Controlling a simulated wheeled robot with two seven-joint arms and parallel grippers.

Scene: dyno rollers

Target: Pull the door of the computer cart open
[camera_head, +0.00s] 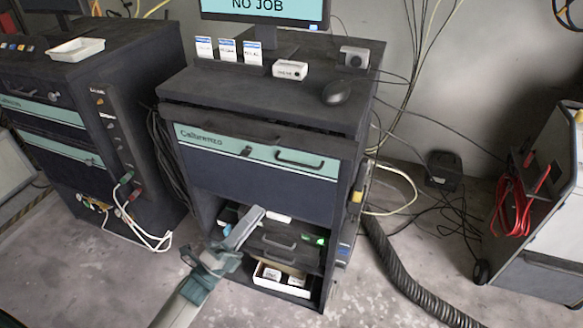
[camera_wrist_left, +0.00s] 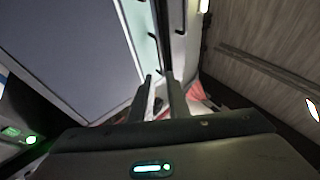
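The computer cart (camera_head: 262,80) stands in the centre of the head view. Its front has a dark door panel (camera_head: 250,185) with a teal band, a latch and a dark handle (camera_head: 299,159) toward the right. The panel looks shut, with an open compartment below it. My left gripper (camera_head: 250,222) is in front of that compartment, below and left of the handle and apart from it. In the left wrist view its two fingers (camera_wrist_left: 160,82) stand apart with a narrow, empty gap; a grey panel (camera_wrist_left: 75,50) with a teal edge lies beyond. My right gripper is not seen.
The lower compartment holds a small drawer and a white box (camera_head: 283,291). A second dark cabinet (camera_head: 125,75) stands at the left. A black ribbed hose (camera_head: 400,285) and cables lie at the right, near a wheeled unit (camera_head: 545,200). A monitor and mouse (camera_head: 337,92) sit on top.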

